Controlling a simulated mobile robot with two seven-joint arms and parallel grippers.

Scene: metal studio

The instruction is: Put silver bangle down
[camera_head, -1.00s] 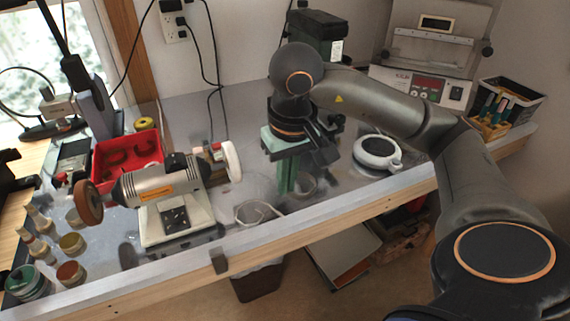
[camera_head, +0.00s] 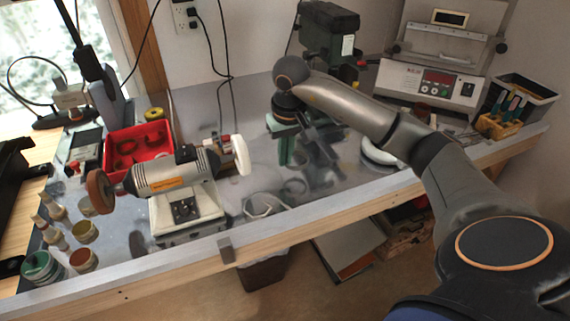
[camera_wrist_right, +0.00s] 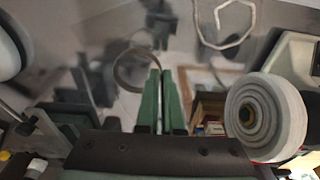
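My left gripper is out of view.
A bench grinder (camera_head: 178,190) and a red tray (camera_head: 138,148) are at left. A hexagonal wire-like outline (camera_head: 265,206) lies near the front edge. A white round dish (camera_head: 380,155) is right, partly behind my arm. A dark green machine (camera_head: 327,35) stands behind.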

